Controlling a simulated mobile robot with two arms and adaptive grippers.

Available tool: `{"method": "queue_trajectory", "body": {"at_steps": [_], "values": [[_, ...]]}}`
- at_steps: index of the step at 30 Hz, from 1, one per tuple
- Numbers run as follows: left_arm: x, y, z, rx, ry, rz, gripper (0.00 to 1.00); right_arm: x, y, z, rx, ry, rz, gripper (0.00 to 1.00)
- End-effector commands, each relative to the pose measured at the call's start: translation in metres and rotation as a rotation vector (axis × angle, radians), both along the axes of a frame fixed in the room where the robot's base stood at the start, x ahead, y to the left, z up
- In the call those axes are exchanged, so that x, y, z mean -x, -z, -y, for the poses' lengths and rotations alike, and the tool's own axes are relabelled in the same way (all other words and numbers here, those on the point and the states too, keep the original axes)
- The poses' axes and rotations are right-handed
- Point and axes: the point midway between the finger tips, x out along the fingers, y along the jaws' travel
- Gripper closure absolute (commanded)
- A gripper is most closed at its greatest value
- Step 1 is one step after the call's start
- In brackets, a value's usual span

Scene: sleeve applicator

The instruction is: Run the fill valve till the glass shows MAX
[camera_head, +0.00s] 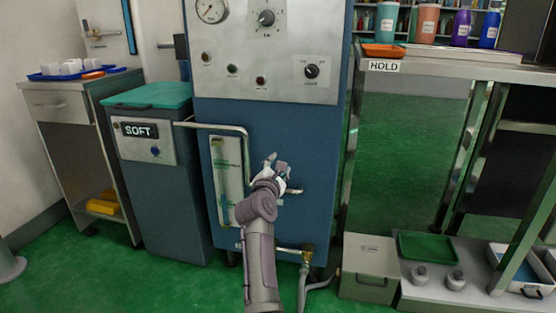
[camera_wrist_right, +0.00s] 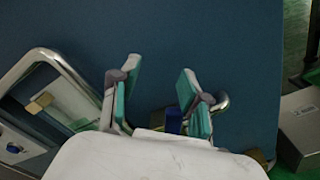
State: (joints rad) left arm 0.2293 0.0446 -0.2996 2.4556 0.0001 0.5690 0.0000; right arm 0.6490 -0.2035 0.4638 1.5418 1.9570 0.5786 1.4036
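The blue boiler-like cabinet (camera_head: 300,130) carries a tall pale panel (camera_head: 228,185), apparently the sight glass, on its lower left front. Its marks and level are too small to read. My right gripper (camera_head: 277,162) is in front of the cabinet, right of this panel. In the right wrist view its teal-padded fingers (camera_wrist_right: 155,90) are apart. A small blue part (camera_wrist_right: 173,121), possibly the fill valve's handle, shows between or behind them. A metal pipe end (camera_head: 294,191) sticks out just right of the gripper; contact cannot be told. My left gripper is out of view.
A bent pipe (camera_head: 220,127) runs from the SOFT unit (camera_head: 155,150) to the cabinet front. A brass drain fitting (camera_head: 294,251) with a hose is low down. The HOLD table (camera_head: 470,72) stands right, a side cart (camera_head: 65,110) left.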

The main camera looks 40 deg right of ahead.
Motion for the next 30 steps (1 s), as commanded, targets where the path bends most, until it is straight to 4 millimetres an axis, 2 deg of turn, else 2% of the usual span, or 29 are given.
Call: {"method": "queue_trajectory", "body": {"at_steps": [3, 6, 16, 20, 23, 24, 26, 29, 30], "values": [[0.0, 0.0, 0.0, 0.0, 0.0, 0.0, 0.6, 0.0, -0.02, 0.0, -0.001, -0.001, 0.002, 0.54], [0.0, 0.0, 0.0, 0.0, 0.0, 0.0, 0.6, 0.0, -0.029, 0.0, -0.001, -0.001, 0.0, 0.54], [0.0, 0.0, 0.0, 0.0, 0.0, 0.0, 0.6, 0.0, -0.033, 0.0, 0.0, -0.001, -0.002, 0.54], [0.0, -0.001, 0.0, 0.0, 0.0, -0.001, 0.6, 0.001, -0.037, 0.0, 0.04, 0.006, -0.017, 0.74], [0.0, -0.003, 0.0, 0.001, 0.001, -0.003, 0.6, 0.007, -0.054, 0.001, 0.207, 0.037, -0.084, 0.91], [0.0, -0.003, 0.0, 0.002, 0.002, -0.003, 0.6, 0.009, -0.065, 0.0, 0.316, 0.055, -0.127, 0.97], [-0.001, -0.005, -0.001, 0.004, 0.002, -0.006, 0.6, 0.012, -0.083, -0.008, 0.523, 0.085, -0.213, 1.0], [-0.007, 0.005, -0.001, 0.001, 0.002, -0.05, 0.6, 0.01, -0.112, -0.034, 0.928, 0.137, -0.392, 1.0], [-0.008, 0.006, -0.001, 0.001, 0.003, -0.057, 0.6, 0.007, -0.118, -0.049, 1.093, 0.156, -0.47, 1.0]]}}
